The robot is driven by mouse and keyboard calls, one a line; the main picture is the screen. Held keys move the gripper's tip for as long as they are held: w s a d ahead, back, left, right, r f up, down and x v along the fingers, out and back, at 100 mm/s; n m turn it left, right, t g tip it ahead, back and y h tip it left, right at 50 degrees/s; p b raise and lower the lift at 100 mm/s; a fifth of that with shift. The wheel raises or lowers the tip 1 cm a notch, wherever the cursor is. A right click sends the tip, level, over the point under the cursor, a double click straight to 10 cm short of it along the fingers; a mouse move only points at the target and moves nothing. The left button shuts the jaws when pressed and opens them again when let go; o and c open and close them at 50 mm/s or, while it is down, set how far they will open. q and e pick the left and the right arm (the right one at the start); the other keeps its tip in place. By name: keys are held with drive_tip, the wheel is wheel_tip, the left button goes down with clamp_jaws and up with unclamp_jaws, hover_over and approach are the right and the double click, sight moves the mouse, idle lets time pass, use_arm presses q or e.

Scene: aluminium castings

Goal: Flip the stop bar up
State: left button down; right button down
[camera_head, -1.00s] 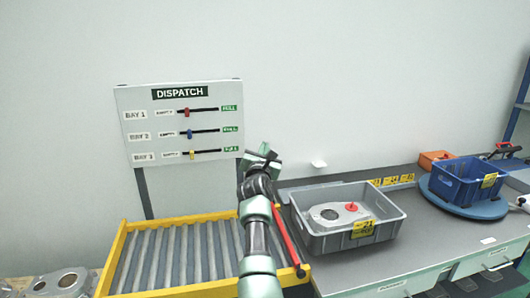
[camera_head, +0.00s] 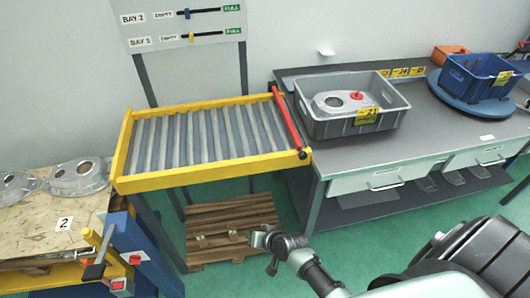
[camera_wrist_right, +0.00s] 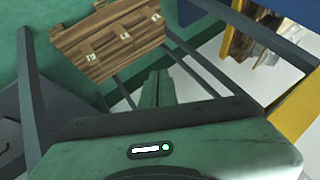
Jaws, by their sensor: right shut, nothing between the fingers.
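The red stop bar (camera_head: 286,118) lies along the right end of the roller conveyor (camera_head: 205,172), about level with its yellow frame. Its near end meets a black pivot knob (camera_head: 304,154) at the conveyor's front right corner. My right gripper (camera_head: 266,250) is shut and empty, low in front of the conveyor and well apart from the bar. In the right wrist view its fingers (camera_wrist_right: 157,89) are together with nothing between them, and the bar cannot be made out there. My left gripper is not in view.
A wooden pallet (camera_head: 232,225) lies under the conveyor. A grey bin (camera_head: 345,128) with a casting stands on the workbench (camera_head: 300,178) to the right. A blue crate (camera_head: 465,85) sits farther right. A table with castings (camera_head: 78,177) and a clamp fixture (camera_head: 105,262) are at left.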

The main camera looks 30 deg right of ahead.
drive_tip(key=s+d+f+n+g+h, duration=0.2)
drive_tip(key=s+f+n+g, duration=0.2)
drive_tip(key=s+f, duration=1.4)
drive_tip(key=s+d+f+n+g, duration=0.1)
drive_tip(key=s+f, duration=0.1)
drive_tip(key=s, duration=0.5)
drive_tip(key=s+f+n+g, duration=0.1)
drive_tip(key=s+f, duration=0.1)
drive_tip(key=s, duration=0.5)
drive_tip(key=s+d+f+n+g+b, duration=0.1)
drive_tip(key=s+f+n, duration=0.1)
drive_tip(key=s, duration=0.6)
drive_tip(key=shift+d+f+h, duration=0.25)
drive_tip(key=shift+d+h, duration=0.05)
drive_tip(key=shift+h, duration=0.1)
drive_tip(key=shift+s, duration=0.1)
